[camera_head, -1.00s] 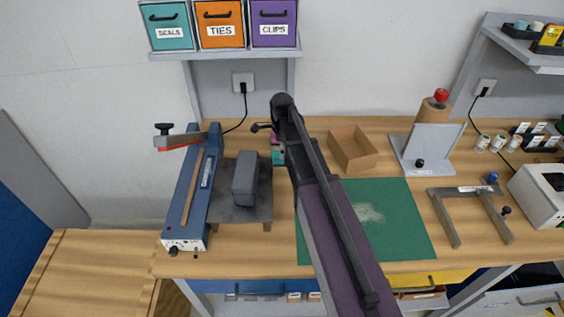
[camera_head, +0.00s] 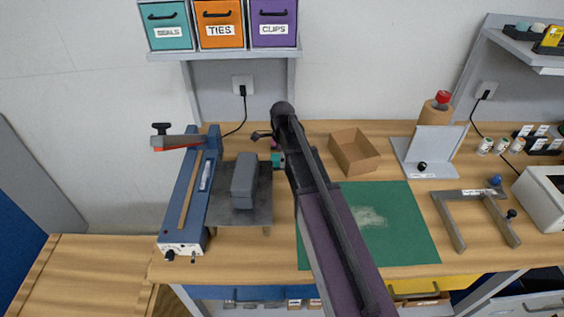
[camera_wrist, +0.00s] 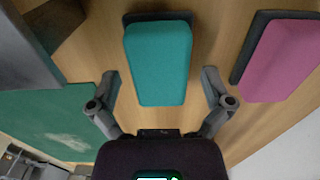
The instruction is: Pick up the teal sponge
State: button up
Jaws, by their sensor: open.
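The teal sponge (camera_wrist: 158,62) lies on the wooden bench in the wrist view, with a dark base showing at its far end. My gripper (camera_wrist: 160,82) is open, with one finger on each side of the near part of the sponge. Gaps show between the fingers and the sponge; I cannot tell the height above the bench. In the head view a small part of the teal sponge (camera_head: 277,160) shows beside my arm. My gripper (camera_head: 263,135) is mostly hidden there behind the arm.
A pink sponge-like block (camera_wrist: 285,58) lies to the right in the wrist view. A grey block (camera_head: 244,181) on a dark stand and a blue sealer (camera_head: 190,195) are left of the arm. An open cardboard box (camera_head: 354,152) and green mat (camera_head: 385,220) are to the right.

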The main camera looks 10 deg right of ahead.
jog(key=c, duration=1.1)
jog(key=shift+r, duration=0.2)
notch_tip(320, 180, up, 3)
jog(key=p, duration=0.3)
jog(key=shift+s+r+p, duration=0.3)
jog(key=shift+p, duration=0.2)
jog(key=s+d, duration=0.1)
jog(key=s, duration=0.4)
jog(key=s+d, duration=0.1)
jog(key=s, duration=0.4)
jog(key=s+d+r+p, duration=0.1)
jog(key=s+d, duration=0.1)
jog(key=s, duration=0.3)
